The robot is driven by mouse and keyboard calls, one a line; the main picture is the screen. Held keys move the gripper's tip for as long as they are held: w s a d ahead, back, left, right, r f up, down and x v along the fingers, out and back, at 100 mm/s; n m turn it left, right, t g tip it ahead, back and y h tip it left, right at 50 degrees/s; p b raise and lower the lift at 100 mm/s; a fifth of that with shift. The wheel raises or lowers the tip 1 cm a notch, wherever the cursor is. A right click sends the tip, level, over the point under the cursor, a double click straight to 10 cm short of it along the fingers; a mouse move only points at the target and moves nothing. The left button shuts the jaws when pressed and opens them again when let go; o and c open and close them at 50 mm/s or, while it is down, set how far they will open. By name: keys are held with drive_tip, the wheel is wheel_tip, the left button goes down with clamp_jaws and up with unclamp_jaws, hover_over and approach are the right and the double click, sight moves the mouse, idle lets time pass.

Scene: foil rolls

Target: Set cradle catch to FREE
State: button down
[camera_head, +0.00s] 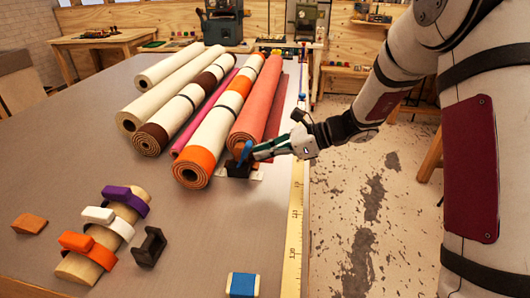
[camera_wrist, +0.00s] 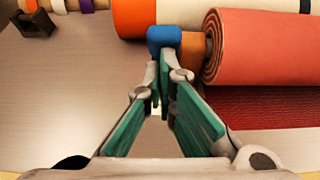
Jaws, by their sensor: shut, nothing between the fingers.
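The cradle catch appears as a small blue lever (camera_head: 243,151) on a dark block (camera_head: 238,171) at the near end of the coral roll (camera_head: 256,117). Pale label patches lie beside the block, too small to read. My gripper (camera_head: 253,156) is shut and reaches in from the right, its fingertips close to the blue lever. In the wrist view the blue lever's end (camera_wrist: 165,38) stands just beyond the closed fingertips (camera_wrist: 163,68); I cannot tell whether they touch it. The setting of the catch is not readable.
Several rolls lie side by side, including an orange-banded one (camera_head: 205,150) left of the catch. A wooden bar with coloured clips (camera_head: 105,233), a dark bracket (camera_head: 149,246) and a blue block (camera_head: 242,285) lie nearer. A measuring tape (camera_head: 294,225) runs along the right table edge.

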sight(250, 144)
drive_tip(key=shift+r, duration=0.15)
drive_tip(key=a+r+h+p, duration=0.1)
drive_tip(key=h+p, duration=0.1)
drive_tip(key=p, duration=0.1)
drive_tip(key=a+r+h+p, duration=0.1)
drive_tip(key=a+h+p, duration=0.1)
drive_tip(key=p, duration=0.1)
drive_tip(key=shift+w+r+g+h, duration=0.1)
drive_tip(key=shift+r+g+h, duration=0.2)
drive_tip(key=shift+g, duration=0.1)
drive_tip(key=h, duration=0.1)
drive_tip(key=a+h+p, duration=0.1)
drive_tip(key=w+a+h, duration=0.1)
drive_tip(key=shift+a+r+g+p, duration=0.2)
drive_tip(key=shift+r+g+p, duration=0.05)
drive_tip(key=shift+g+p, duration=0.1)
drive_tip(key=shift+a, duration=0.45)
drive_tip(key=d, duration=0.1)
drive_tip(key=d+r+p, duration=0.1)
drive_tip(key=d+r, duration=0.1)
drive_tip(key=d, duration=0.1)
drive_tip(key=shift+s+r+p, duration=0.2)
drive_tip(key=shift+s+p, duration=0.15)
drive_tip(key=shift+s, duration=0.05)
drive_tip(key=a+b+v, duration=0.1)
drive_tip(key=v, duration=0.8)
drive_tip(key=shift+r+b, duration=0.3)
